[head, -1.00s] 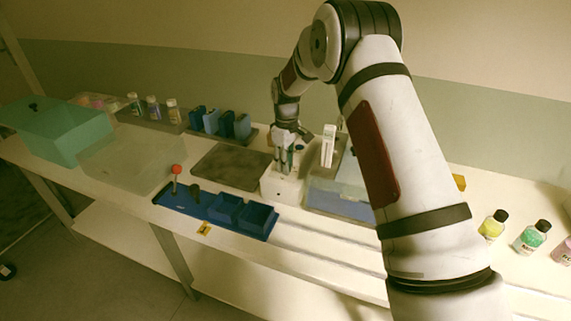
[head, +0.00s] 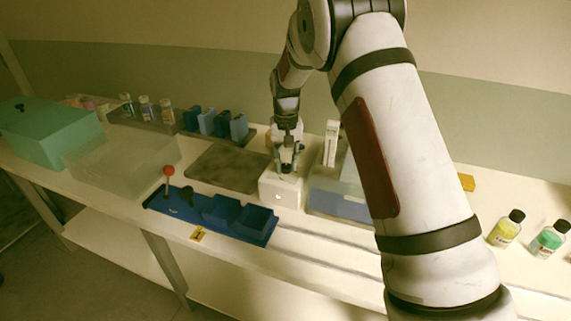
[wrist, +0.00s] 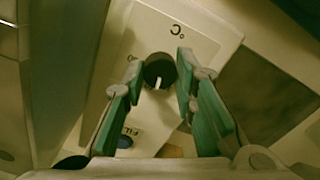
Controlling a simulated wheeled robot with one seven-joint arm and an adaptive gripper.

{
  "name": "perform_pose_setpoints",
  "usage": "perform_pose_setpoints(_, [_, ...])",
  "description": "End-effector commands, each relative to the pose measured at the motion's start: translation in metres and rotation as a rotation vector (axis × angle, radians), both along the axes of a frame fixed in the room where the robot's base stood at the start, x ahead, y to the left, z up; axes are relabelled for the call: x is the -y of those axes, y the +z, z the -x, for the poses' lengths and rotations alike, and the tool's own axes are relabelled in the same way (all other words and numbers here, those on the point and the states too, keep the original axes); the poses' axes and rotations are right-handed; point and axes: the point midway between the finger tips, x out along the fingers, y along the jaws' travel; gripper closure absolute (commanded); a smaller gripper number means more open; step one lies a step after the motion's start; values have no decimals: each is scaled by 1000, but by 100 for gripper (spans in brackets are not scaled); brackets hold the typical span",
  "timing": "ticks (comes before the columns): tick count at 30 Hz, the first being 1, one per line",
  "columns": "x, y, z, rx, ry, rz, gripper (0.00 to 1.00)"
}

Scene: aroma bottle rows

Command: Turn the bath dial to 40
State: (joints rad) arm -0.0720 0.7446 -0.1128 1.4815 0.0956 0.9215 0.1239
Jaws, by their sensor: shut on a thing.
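The bath dial (wrist: 160,70) is a round black knob with a white pointer mark. It sits on the white control box (wrist: 207,38), whose "°C" print shows upside down in the wrist view. The pointer points toward the bottom of the wrist view; the scale numbers are mostly hidden, so I cannot read the setting. My gripper (wrist: 161,76) has its green-padded fingers on both sides of the dial, shut on it. In the head view my gripper (head: 287,163) is over the top of the white box (head: 282,190), and the dial is hidden there.
A clear tub with blue contents (head: 338,203) stands right beside the box. A dark mat (head: 225,168) lies to the left, and a blue tray (head: 180,207) with a red-topped peg is in front. Several bottles stand at the right, near my arm.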

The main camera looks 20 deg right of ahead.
Motion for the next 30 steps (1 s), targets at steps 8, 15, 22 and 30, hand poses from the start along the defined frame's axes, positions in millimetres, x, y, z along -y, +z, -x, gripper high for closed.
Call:
perform_pose_setpoints(8, [0, 0, 0, 1, -160, -1, 100])
perform_pose_setpoints(15, [-1, 0, 0, 1, -225, -1, 100])
perform_pose_setpoints(22, [-1, 0, 0, 1, -239, -1, 100])
perform_pose_setpoints(30, [-1, 0, 0, 1, -238, -2, 100])
